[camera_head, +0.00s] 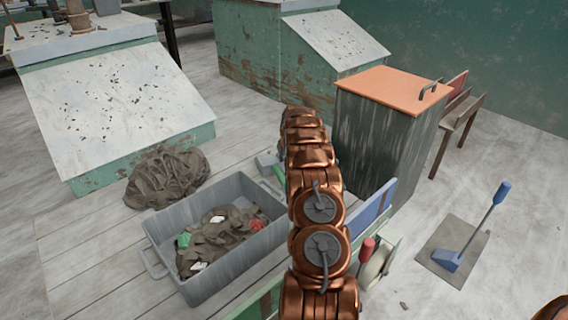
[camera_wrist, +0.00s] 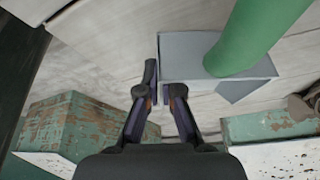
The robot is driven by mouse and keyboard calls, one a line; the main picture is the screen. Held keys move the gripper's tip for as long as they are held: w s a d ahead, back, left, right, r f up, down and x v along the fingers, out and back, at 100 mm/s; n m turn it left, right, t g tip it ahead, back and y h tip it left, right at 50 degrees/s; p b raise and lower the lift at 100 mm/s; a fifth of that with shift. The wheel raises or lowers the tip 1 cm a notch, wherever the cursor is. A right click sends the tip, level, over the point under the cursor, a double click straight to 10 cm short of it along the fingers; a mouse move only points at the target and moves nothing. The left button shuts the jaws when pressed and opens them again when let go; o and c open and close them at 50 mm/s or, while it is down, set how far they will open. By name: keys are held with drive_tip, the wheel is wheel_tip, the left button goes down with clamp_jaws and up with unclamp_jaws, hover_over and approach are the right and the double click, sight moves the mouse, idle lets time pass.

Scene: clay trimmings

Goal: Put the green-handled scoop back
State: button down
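The green-handled scoop shows behind my arm in the head view, with its grey pan (camera_head: 266,160) and part of its green handle (camera_head: 279,172) beside the far right end of the grey tub. In the wrist view its green handle (camera_wrist: 252,38) rises large at the upper right from the grey pan (camera_wrist: 187,50). My gripper is hidden behind my arm in the head view.
A grey tub (camera_head: 158,240) holds clay scraps with red, green and white bits. A clay heap (camera_head: 165,177) lies behind it. An orange-lidded bin (camera_head: 375,135) stands right of my arm. A blue-handled tool (camera_head: 480,228) stands on a dark mat (camera_head: 432,242). Floor between bin and mat is clear.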

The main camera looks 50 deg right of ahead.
drive_tip(key=c, duration=1.3)
unclamp_jaws()
drive_tip(key=shift+r, duration=0.1)
